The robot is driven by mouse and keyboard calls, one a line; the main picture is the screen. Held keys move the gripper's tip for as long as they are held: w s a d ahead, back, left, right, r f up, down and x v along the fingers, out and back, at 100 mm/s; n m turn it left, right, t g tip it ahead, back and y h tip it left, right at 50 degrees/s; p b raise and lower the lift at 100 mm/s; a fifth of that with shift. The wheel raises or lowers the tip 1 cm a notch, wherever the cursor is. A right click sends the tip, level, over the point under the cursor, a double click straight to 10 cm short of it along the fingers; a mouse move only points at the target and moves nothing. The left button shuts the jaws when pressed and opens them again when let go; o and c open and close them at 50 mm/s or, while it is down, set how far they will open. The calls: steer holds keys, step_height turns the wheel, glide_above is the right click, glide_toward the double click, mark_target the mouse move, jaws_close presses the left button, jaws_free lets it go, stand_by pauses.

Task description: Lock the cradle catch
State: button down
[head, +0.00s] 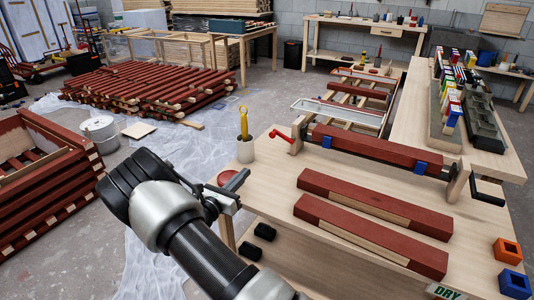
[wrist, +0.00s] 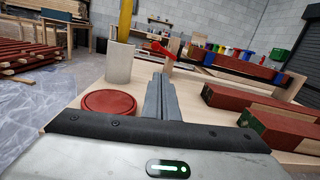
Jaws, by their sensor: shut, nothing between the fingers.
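The cradle (head: 301,131) stands on the light wooden bench and carries a red-painted batten (head: 375,150) between two wooden end posts. The red catch (head: 283,140) is a small lever at the cradle's left end post; it also shows in the wrist view (wrist: 160,48), beyond my fingers. Whether it is locked I cannot tell. My gripper (head: 236,182) is shut and empty above the bench's left edge, apart from the catch. In the wrist view its fingers (wrist: 161,84) point towards the catch, beside a red round lid.
A pale cup (head: 245,151) with a yellow-handled tool stands left of the cradle, near the red lid (head: 228,178). Two part-painted battens (head: 372,204) lie in front of the cradle. A black crank (head: 488,192) is at its right end. Blue and orange blocks sit at right.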

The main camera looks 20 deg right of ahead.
steer(key=shift+w+a+f+n+t, duration=0.3)
steer(key=shift+a+f+n+t, duration=0.1)
steer(key=shift+f+n, duration=0.15)
steer(key=shift+d, duration=0.1)
steer(key=b, duration=0.4)
glide_toward(283, 137)
steer(key=w, duration=0.1)
steer(key=w+d, duration=0.1)
steer(key=w, duration=0.1)
steer(key=w+f, duration=0.1)
steer(key=w, duration=0.1)
steer(key=shift+w+d+f, duration=0.1)
steer(key=shift+w+d, duration=0.1)
steer(key=shift+d, duration=0.05)
